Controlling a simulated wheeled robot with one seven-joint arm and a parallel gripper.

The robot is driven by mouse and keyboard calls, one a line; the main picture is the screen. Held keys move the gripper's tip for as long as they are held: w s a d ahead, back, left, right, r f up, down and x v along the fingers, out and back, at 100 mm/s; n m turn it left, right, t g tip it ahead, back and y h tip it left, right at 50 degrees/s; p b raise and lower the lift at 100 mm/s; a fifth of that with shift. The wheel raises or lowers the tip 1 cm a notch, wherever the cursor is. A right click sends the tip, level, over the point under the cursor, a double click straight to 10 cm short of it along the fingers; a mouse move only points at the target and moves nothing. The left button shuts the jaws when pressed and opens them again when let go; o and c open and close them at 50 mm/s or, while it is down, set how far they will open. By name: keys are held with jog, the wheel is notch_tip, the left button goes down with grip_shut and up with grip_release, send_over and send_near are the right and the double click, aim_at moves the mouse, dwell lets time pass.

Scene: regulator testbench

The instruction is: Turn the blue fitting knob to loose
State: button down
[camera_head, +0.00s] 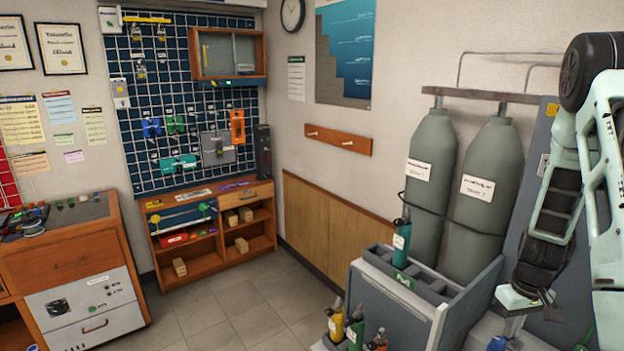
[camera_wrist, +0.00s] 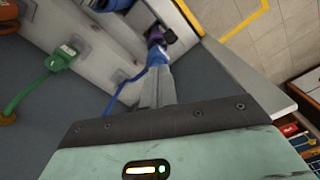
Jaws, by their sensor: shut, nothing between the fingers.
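In the wrist view a small blue-purple fitting (camera_wrist: 156,52) with a dark cap sits just past my fingertips, with a blue hose running down and left from it. I take it to be the blue fitting knob, but its setting cannot be read. My gripper (camera_wrist: 158,75) is shut and empty, its tips close to or at the fitting; I cannot tell whether they touch. In the head view my gripper (camera_head: 513,326) points down at the lower right. A blue part (camera_head: 497,344) shows at the bottom edge there, mostly cut off.
A green fitting (camera_wrist: 62,57) with a green hose lies to the left in the wrist view. Two grey gas cylinders (camera_head: 484,190) stand behind a grey bin unit (camera_head: 395,300) holding small bottles. The floor (camera_head: 235,310) at centre-left is clear.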

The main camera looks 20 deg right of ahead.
jog(key=shift+f+b, duration=2.25)
jog(key=shift+f, duration=0.9)
jog(key=shift+w+d, duration=0.4)
jog(key=shift+w, duration=0.05)
jog(key=shift+d, duration=0.1)
jog(key=shift+s+d+b, duration=0.15)
jog(key=shift+d+b, duration=0.15)
jog(key=shift+b, duration=0.15)
jog(key=shift+d, duration=0.35)
jog(key=shift+s, duration=0.2)
jog(key=p, duration=0.4)
send_near(505, 341)
jog(key=s+f, duration=0.2)
jog(key=shift+w+a, duration=0.1)
jog(key=shift+a, duration=0.15)
